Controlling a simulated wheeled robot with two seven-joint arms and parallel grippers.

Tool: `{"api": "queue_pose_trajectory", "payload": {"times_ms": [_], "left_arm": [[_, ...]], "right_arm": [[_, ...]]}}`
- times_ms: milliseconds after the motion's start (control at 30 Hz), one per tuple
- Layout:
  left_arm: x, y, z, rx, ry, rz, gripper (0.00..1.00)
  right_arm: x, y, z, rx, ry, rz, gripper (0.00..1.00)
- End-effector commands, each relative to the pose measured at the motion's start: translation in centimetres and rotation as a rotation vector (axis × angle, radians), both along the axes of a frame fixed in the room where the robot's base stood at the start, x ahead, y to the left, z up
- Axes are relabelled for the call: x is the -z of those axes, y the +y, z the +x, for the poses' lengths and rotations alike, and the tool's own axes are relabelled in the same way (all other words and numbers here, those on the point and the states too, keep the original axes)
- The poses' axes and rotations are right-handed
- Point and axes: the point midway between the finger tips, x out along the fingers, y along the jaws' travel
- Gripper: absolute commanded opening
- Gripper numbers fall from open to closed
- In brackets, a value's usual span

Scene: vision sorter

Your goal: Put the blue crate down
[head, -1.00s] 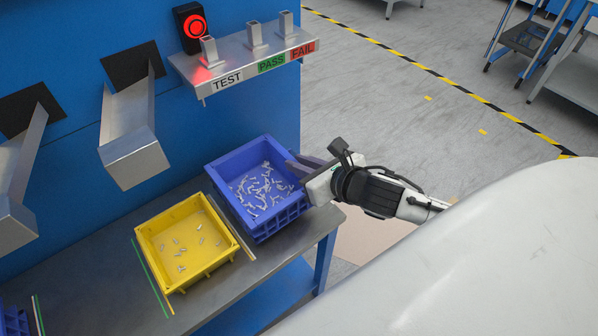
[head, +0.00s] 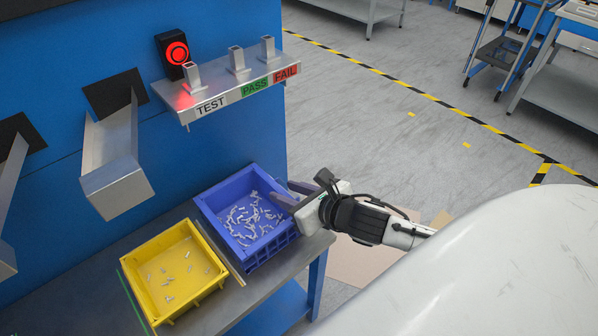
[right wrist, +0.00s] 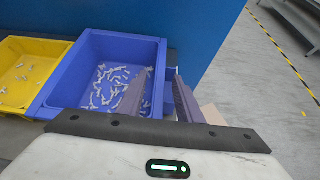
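The blue crate (head: 268,249) stands on the grey bench top, right of the yellow crate, and appears level. It holds many small pale parts and also shows in the right wrist view (right wrist: 100,45). My right gripper (head: 287,192) is at the crate's right wall. In the right wrist view my gripper's fingers (right wrist: 160,97) are spread, one over the crate's inside and one outside the wall, with gaps showing between them and the wall. My left gripper is not in view.
The yellow crate (head: 208,289) with a few small parts stands close on the left. A metal chute (head: 118,190) hangs above the bench. A shelf marked TEST, PASS, FAIL (head: 235,88) with a lit red light (head: 176,53) is behind. The bench's right edge is near the blue crate.

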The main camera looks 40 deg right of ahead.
Motion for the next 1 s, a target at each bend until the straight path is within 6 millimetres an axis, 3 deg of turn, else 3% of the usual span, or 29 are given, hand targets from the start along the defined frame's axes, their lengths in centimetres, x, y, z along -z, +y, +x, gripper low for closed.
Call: {"api": "queue_pose_trajectory", "payload": {"times_ms": [500,700,1000], "left_arm": [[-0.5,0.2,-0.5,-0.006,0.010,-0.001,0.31],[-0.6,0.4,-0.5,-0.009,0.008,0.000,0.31],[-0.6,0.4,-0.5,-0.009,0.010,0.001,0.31]], "right_arm": [[-4.3,-0.6,-8.2,-0.004,0.005,-0.001,0.32],[-5.3,-0.8,-9.8,-0.001,0.002,-0.001,0.32],[-5.6,-0.8,-10.3,-0.001,0.001,0.000,0.32]]}}
